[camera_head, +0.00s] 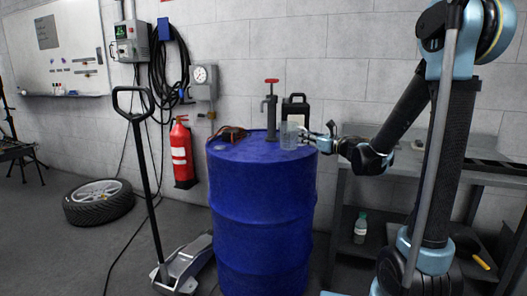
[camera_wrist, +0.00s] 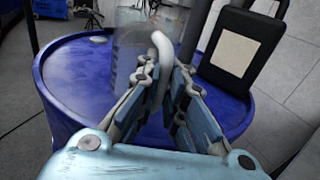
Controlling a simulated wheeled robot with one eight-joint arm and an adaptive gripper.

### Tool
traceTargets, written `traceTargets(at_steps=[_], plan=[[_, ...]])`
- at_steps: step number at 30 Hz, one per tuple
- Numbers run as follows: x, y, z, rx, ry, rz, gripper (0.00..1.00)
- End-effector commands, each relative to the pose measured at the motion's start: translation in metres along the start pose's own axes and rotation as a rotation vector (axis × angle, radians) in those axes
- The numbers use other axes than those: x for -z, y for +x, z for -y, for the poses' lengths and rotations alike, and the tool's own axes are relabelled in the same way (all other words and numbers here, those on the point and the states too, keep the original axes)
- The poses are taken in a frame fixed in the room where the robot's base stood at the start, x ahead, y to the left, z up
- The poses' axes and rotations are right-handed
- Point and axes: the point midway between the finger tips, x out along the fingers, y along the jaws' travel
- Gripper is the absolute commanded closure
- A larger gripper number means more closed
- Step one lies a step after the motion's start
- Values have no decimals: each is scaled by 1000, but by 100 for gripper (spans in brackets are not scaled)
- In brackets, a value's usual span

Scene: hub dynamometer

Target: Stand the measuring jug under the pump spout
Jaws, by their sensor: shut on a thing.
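The clear measuring jug (camera_head: 289,136) is at the right front of the blue drum's top, upright. I cannot tell whether its base touches the drum. My gripper (camera_head: 318,139) reaches in from the right and is shut on the jug's handle. In the wrist view the pale handle (camera_wrist: 162,52) runs between the fingertips of my gripper (camera_wrist: 163,80), with the see-through jug body (camera_wrist: 130,58) beyond. The hand pump (camera_head: 271,112) with a red handle stands on the drum, left of and behind the jug. Its spout is too small to make out clearly.
A black can (camera_head: 296,107) with a pale label stands behind the jug, close to the fingers in the wrist view (camera_wrist: 236,50). A dark and red item (camera_head: 230,134) lies on the drum's left. A grey bench (camera_head: 390,165) is right of the blue drum (camera_head: 262,215).

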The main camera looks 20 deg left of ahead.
Motion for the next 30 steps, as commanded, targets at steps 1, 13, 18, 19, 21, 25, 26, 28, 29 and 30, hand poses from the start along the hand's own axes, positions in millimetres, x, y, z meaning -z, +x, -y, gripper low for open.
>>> traceTargets(at_steps=[1, 13, 18, 19, 21, 25, 26, 28, 29, 30], plan=[[0, 1, 9, -22, 0, 0, 100], [1, -1, 37, -189, 1, 2, 100], [1, 21, 33, -200, 1, 2, 100], [1, 27, 31, -200, 1, 2, 100], [1, 42, 29, -199, 1, 2, 100], [1, 70, 23, -198, 1, 2, 100], [1, 76, 22, -198, 1, 2, 100], [1, 91, 19, -198, 1, 2, 100], [1, 97, 18, -197, 1, 2, 100], [1, 106, 16, -197, 1, 2, 100]])
